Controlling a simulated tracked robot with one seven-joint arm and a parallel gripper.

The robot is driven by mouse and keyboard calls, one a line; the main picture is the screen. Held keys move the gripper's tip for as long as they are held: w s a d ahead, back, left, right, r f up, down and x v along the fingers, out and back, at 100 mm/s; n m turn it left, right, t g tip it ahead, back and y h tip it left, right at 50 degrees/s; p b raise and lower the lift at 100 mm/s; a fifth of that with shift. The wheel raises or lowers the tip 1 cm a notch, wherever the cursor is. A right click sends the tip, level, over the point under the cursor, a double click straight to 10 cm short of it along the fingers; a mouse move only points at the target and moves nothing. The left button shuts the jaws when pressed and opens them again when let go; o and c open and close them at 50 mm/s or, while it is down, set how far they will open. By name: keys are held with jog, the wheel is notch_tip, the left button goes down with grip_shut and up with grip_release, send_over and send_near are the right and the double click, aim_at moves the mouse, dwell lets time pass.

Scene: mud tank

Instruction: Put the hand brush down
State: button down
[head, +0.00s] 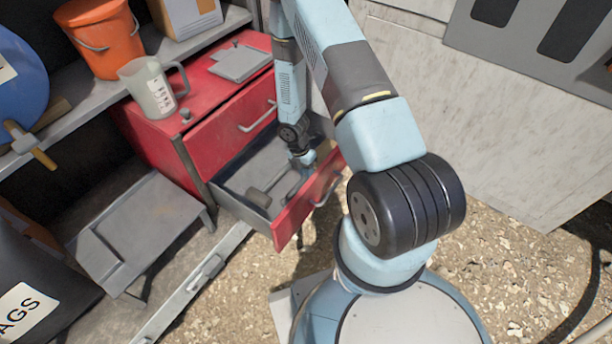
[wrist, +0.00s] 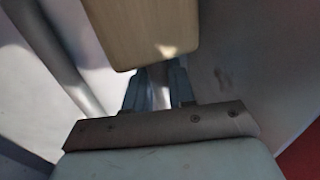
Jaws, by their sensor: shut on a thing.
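The hand brush (wrist: 150,30) shows in the wrist view as a pale wooden block just beyond my fingers. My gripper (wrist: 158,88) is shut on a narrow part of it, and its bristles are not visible. In the head view my gripper (head: 305,168) reaches down into the open lower drawer (head: 292,222) of the red cabinet, near its right end. A small tan patch beside my wrist may be the brush, but most of it is hidden by my arm. I cannot tell whether the brush touches the drawer floor.
A dark mallet-like tool (head: 258,197) lies in the drawer left of my gripper. The red cabinet (head: 165,150) carries a measuring jug (head: 155,92) and a grey flat piece (head: 240,62). An orange bucket (head: 100,40) stands on the shelf. A grey step (head: 140,225) is at left.

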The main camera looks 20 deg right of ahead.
jog(key=shift+f, duration=0.7)
jog(key=c, duration=1)
grip_release()
jog(key=shift+o, duration=0.2)
jog(key=shift+r, duration=0.15)
jog(key=v, duration=1.2)
